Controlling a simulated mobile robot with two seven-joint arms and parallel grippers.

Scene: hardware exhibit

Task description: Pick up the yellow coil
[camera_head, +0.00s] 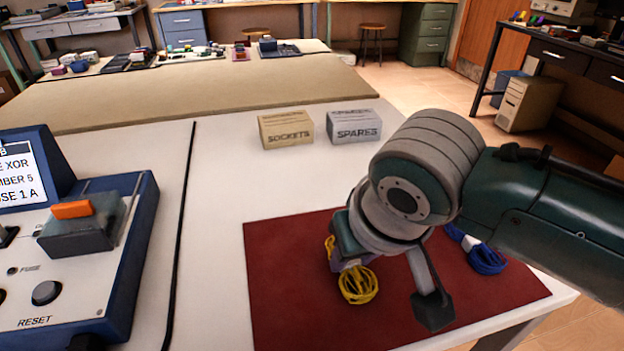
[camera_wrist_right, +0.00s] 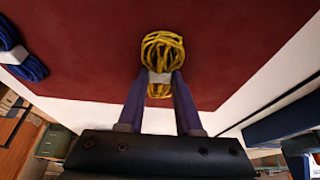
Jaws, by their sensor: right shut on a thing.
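The yellow coil (camera_head: 358,286) is a looped bundle with a white band around its middle, over the red mat (camera_head: 284,300). My right gripper (camera_head: 349,263) reaches down onto it from the right, and its arm hides part of the coil. In the right wrist view the two purple fingers (camera_wrist_right: 160,80) are closed on the white band of the yellow coil (camera_wrist_right: 163,48), with loops showing on both sides of the band. I cannot tell whether the coil touches the mat. My left gripper is not in view.
A blue coil (camera_head: 487,260) with a white band lies on the mat's right part. Boxes marked SOCKETS (camera_head: 286,129) and SPARES (camera_head: 353,127) stand behind the mat. A blue console (camera_head: 125,250) with an orange-topped switch is at left.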

